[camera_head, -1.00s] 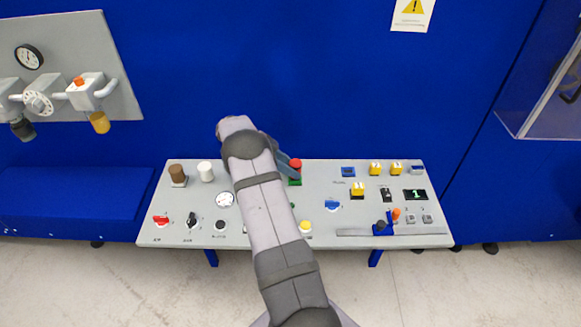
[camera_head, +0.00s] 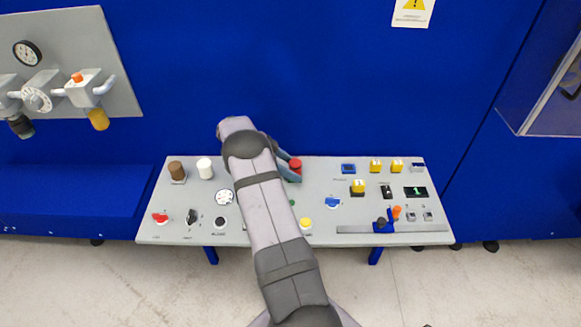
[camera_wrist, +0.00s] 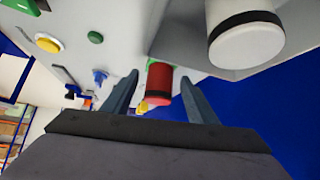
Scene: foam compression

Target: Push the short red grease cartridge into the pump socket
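The short red cartridge (camera_head: 295,165) stands upright towards the back middle of the grey panel. In the wrist view the red cartridge (camera_wrist: 159,84) has a dark band at its near end, and a bit of green shows at its far end. I cannot tell whether that green part is the pump socket or how deep the cartridge sits. My gripper (camera_wrist: 160,79) is open, with one finger on each side of the cartridge and gaps between. In the head view my gripper (camera_head: 289,170) is largely hidden by my arm.
A white cylinder (camera_head: 205,168) and a brown one (camera_head: 177,171) stand at the panel's back left. A white cylinder with a black band (camera_wrist: 245,35) is close in the wrist view. Knobs, buttons and a slider rail (camera_head: 430,228) cover the panel (camera_head: 330,175). A blue wall stands behind.

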